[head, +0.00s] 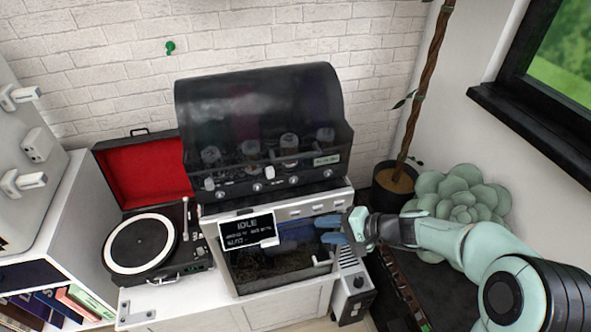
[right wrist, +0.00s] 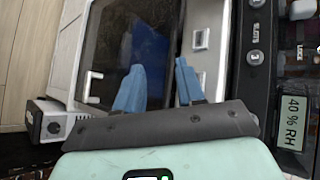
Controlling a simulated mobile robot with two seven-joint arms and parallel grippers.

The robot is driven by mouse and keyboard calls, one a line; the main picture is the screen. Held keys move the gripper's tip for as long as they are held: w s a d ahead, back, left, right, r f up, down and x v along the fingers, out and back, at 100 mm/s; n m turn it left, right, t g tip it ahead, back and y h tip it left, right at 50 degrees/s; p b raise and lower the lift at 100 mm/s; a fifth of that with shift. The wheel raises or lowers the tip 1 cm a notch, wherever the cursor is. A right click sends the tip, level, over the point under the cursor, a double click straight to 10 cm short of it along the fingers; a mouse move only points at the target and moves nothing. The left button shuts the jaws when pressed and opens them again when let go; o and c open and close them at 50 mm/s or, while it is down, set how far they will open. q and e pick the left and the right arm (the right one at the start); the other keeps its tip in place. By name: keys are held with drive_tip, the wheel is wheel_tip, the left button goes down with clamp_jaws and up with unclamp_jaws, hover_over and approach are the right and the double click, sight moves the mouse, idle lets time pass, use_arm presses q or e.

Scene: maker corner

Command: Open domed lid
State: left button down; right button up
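The domed lid (head: 255,100) is a dark, see-through curved cover on top of a white machine (head: 310,207) against the brick wall. Several jars show behind its lower part, and I cannot tell whether it is fully down. My right gripper (head: 333,229) is in front of the machine's right side, below the lid and apart from it. In the right wrist view its two blue fingers (right wrist: 158,82) are spread with nothing held between them, over the machine's front. The black lower band with a "40 % RH" label (right wrist: 290,122) shows at the right there. My left gripper is not in view.
A display reading "IDLE" (head: 247,230) sits on the machine's front, above a glass-fronted chamber (head: 280,262). A record player (head: 140,247) with a raised red-lined cover stands left. A potted plant (head: 392,185) and a large succulent (head: 460,195) stand right, near my arm.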

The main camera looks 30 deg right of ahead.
sight(300, 158)
drive_tip(key=s+d+r+n+t+y+b, duration=0.1)
drive_tip(key=d+r+t, duration=0.15)
drive_tip(key=r, duration=0.65)
drive_tip(key=s+d+r+t+y+b, duration=0.1)
drive_tip(key=r+t, duration=0.3)
drive_tip(key=r, duration=0.5)
drive_tip(key=shift+g, duration=0.25)
drive_tip(key=p+x, duration=0.2)
drive_tip(key=x, duration=1.1)
drive_tip(key=shift+w+a, duration=0.15)
drive_tip(key=shift+a, duration=0.15)
drive_tip(key=shift+r, duration=0.1)
clamp_jaws()
